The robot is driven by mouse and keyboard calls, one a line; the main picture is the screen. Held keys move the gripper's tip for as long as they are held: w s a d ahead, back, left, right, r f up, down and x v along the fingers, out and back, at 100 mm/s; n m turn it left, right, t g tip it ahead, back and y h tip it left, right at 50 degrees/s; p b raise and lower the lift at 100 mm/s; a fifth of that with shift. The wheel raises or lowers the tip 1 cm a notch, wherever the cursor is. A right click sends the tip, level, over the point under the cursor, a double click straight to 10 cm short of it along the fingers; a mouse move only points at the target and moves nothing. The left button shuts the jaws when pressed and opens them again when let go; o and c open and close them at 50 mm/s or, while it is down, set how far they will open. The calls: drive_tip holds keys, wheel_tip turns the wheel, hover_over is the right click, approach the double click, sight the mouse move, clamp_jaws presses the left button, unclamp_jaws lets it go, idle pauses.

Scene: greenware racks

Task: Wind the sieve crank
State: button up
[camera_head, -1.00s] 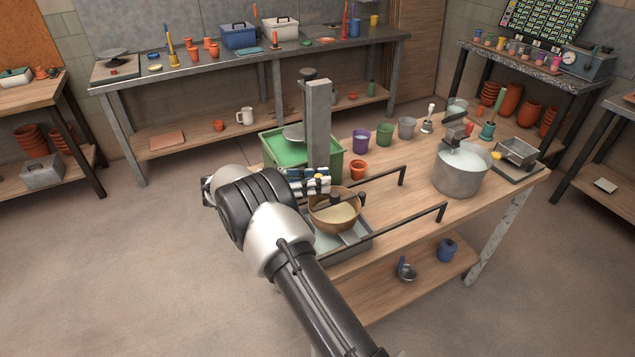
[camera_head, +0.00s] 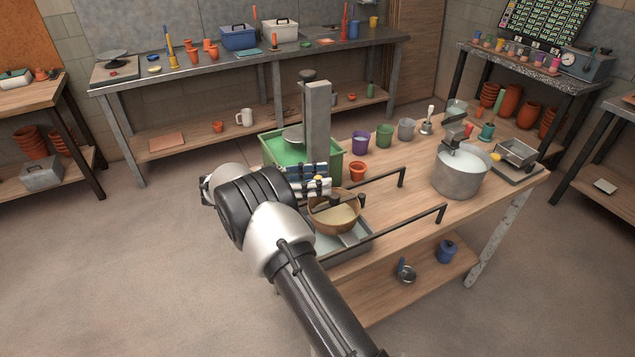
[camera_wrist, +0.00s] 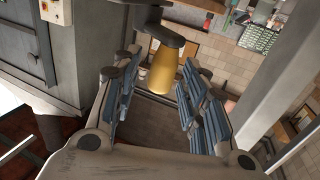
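The sieve is a round brown-rimmed bowl (camera_head: 345,216) with a pale inside, resting over a grey tray at the near edge of the workbench. A dark crank bar lies across the bowl. Its yellow crank knob (camera_head: 318,178) is at the bowl's far left side and shows large in the wrist view (camera_wrist: 164,72). My gripper (camera_head: 312,180) reaches to the knob from the left. In the wrist view its blue-padded fingers (camera_wrist: 160,95) stand apart on either side of the knob, with a visible gap on the left. Contact on the right cannot be told.
Two black rails (camera_head: 400,226) run along the workbench (camera_head: 395,205) right of the sieve. A green tub (camera_head: 325,163) and a grey post (camera_head: 318,125) stand close behind the gripper. A small orange pot (camera_head: 357,170) is beside the bowl. A metal bucket (camera_head: 462,180) stands farther right.

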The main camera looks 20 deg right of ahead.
wheel_tip(320, 180, up, 9)
idle(0.3)
